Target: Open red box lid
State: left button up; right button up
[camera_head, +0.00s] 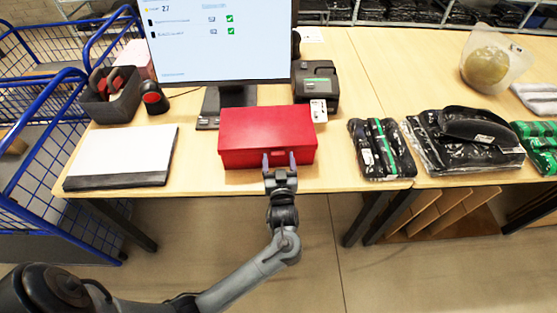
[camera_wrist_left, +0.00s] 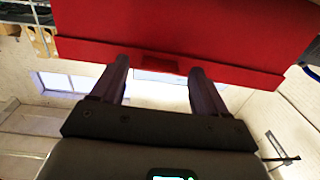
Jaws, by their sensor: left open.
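The red box (camera_head: 267,130) stands on the wooden table near its front edge, below the monitor. Its lid looks closed. My left gripper (camera_head: 279,158) is at the front face of the box, with its two fingers apart and nothing between them. In the left wrist view the red box (camera_wrist_left: 200,30) fills the top, with a small latch-like notch (camera_wrist_left: 153,66) on its edge. The fingers of my left gripper (camera_wrist_left: 161,75) stand open on either side of that notch. I cannot tell whether they touch the box. My right gripper is not in view.
A monitor (camera_head: 220,40) stands behind the box and a dark label printer (camera_head: 315,85) behind its right side. A white folder-like pad (camera_head: 125,155) lies to the left. Packed black garments (camera_head: 381,148) lie to the right. Blue wire carts (camera_head: 55,150) stand at the left.

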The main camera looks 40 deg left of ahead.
pick_arm(q)
jog(key=shift+w+a, duration=0.25)
grip_shut()
jog(key=shift+r, duration=0.1)
dwell(0.3)
